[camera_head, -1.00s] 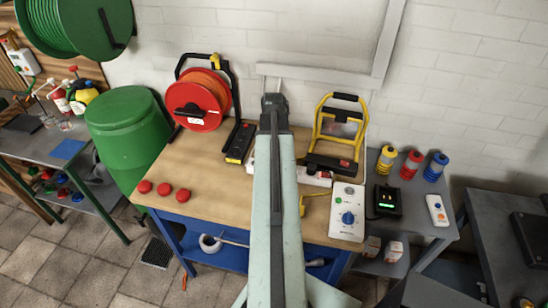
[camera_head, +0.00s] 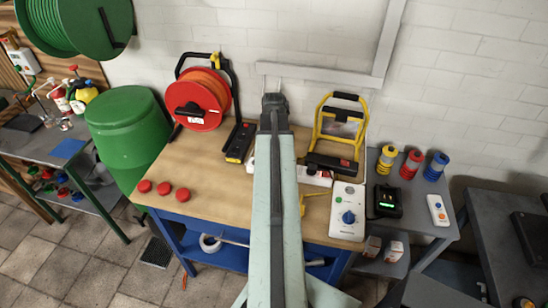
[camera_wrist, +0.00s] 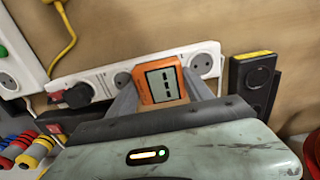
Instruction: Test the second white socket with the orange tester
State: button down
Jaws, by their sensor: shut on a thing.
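The orange tester (camera_wrist: 145,95) shows its grey screen with dark marks in the wrist view. My gripper (camera_wrist: 161,88) is shut on it, with a grey finger at each side. The tester is over the white socket strip (camera_wrist: 105,72), between a partly covered socket and a bare socket (camera_wrist: 205,63) on its right. I cannot tell whether it touches the strip. A black plug (camera_wrist: 77,92) sits in the strip, left of the tester.
A black socket block (camera_wrist: 254,82) lies just right of the strip in the wrist view. A white box with a blue knob (camera_head: 347,212), a yellow-framed lamp (camera_head: 339,128), a red cable reel (camera_head: 197,102) and red caps (camera_head: 163,189) share the wooden bench.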

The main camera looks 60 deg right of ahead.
jog(key=shift+f+b, duration=0.4)
jog(key=shift+f, duration=0.1)
jog(key=shift+c, duration=1.6)
grip_release()
notch_tip(320, 180, up, 8)
jog(key=p, duration=0.8)
jog(key=shift+r, duration=0.1)
